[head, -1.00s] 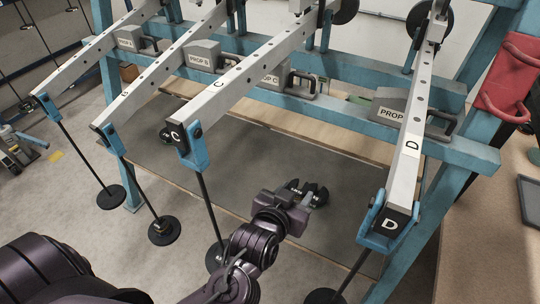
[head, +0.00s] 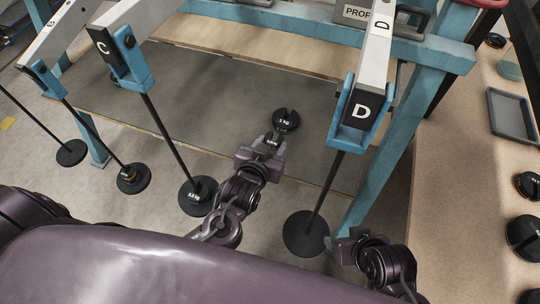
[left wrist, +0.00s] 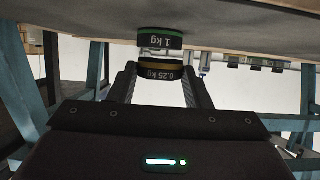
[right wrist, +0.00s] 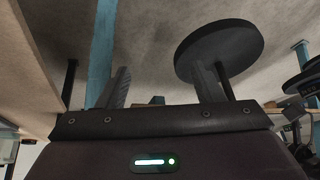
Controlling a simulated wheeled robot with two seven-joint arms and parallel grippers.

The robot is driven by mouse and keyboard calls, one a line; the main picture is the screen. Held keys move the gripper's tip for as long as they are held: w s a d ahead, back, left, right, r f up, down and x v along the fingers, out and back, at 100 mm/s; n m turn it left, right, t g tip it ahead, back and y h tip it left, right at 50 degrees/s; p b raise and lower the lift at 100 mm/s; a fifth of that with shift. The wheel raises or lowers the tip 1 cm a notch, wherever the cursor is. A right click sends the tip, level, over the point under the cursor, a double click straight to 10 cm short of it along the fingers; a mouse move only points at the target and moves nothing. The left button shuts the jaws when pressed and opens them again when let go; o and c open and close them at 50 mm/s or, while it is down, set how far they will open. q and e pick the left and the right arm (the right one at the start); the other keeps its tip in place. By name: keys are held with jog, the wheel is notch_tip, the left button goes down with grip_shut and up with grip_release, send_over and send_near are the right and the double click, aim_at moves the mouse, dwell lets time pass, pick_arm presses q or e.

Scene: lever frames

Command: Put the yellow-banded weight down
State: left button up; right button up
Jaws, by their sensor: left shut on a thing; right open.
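The yellow-banded weight (left wrist: 160,71), marked 0.25 kg, sits between the fingertips of my left gripper (left wrist: 160,86) in the left wrist view. In the head view my left gripper (head: 269,148) is shut on this dark weight (head: 272,139) over the grey mat (head: 225,95). Whether the weight touches the mat cannot be told. A green-banded 1 kg weight (head: 286,121) is just beyond it, also in the left wrist view (left wrist: 160,38). My right gripper (right wrist: 160,88) is open and empty, close to the round hanger disc (right wrist: 220,50) below lever D.
Lever D (head: 362,105) and lever C (head: 120,55) project toward me with hanging rods. Hanger discs (head: 198,195) hang left of my left gripper. A blue post (head: 385,175) stands at right. The bench (head: 465,150) carries a grey tray (head: 512,115) and dark weights. The mat's left part is clear.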

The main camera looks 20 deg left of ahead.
pick_arm(q)
notch_tip(320, 180, down, 4)
jog(key=shift+r+b, duration=0.2)
jog(key=shift+b, duration=0.45)
jog(key=shift+f, duration=0.25)
pick_arm(e)
jog(key=shift+w+a+t+y, duration=0.3)
jog(key=shift+a+t+y, duration=0.15)
jog(key=shift+a, duration=0.4)
pick_arm(q)
jog(key=shift+f, duration=0.15)
jog(key=o, duration=1)
